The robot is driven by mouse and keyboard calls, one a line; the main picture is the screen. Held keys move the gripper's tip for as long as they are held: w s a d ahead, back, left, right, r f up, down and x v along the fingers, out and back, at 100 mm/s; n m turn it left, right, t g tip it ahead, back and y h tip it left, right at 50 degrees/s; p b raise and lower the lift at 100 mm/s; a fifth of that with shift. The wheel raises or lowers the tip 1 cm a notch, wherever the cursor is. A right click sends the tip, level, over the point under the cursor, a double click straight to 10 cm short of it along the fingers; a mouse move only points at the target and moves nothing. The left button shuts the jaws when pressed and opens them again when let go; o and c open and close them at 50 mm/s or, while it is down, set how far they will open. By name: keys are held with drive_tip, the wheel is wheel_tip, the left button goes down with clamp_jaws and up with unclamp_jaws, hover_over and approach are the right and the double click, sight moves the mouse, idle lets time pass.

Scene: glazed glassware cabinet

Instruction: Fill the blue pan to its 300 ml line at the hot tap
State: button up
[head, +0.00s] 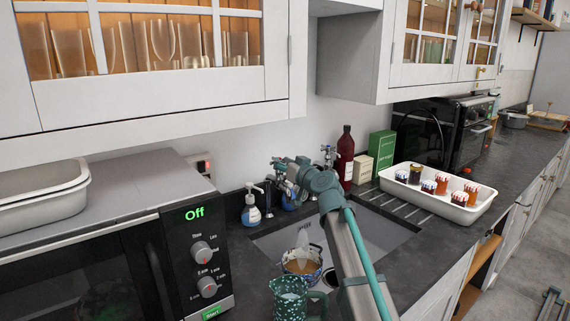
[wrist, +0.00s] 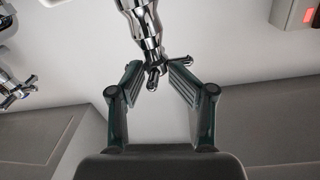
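The blue-patterned pan (head: 303,267) sits in the sink with something brownish inside. A pale patch shows above it; I cannot tell whether it is running water. My gripper (head: 286,173) is at the left tap, which it partly hides in the head view. In the wrist view, my gripper (wrist: 154,82) is open, with its fingers apart on either side of the chrome tap's cross handle (wrist: 153,70). Contact with the handle is not clear. The other tap (head: 330,155) stands to the right in the head view and at the left in the wrist view (wrist: 14,90). The 300 ml line is not visible.
A teal speckled jug (head: 289,300) stands in front of the sink (head: 378,228). A dark red bottle (head: 345,158) and a white tray (head: 465,212) of jars are right. Wall cabinets (head: 150,110) overhang the counter.

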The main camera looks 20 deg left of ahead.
drive_tip(key=o, duration=0.5)
drive_tip(key=shift+w+a, duration=0.35)
drive_tip(key=shift+a, duration=0.05)
drive_tip(key=shift+o, duration=0.7)
drive_tip(key=shift+s+d+f, duration=0.15)
drive_tip(key=shift+d, duration=0.1)
drive_tip(key=w+d+b+v, duration=0.1)
drive_tip(key=b+v, duration=0.4)
drive_tip(key=v, duration=0.7)
drive_tip(key=shift+w+d, duration=0.3)
drive_tip(key=shift+w, duration=0.1)
drive_tip(key=shift+b, duration=0.3)
drive_tip(key=v, duration=1.2)
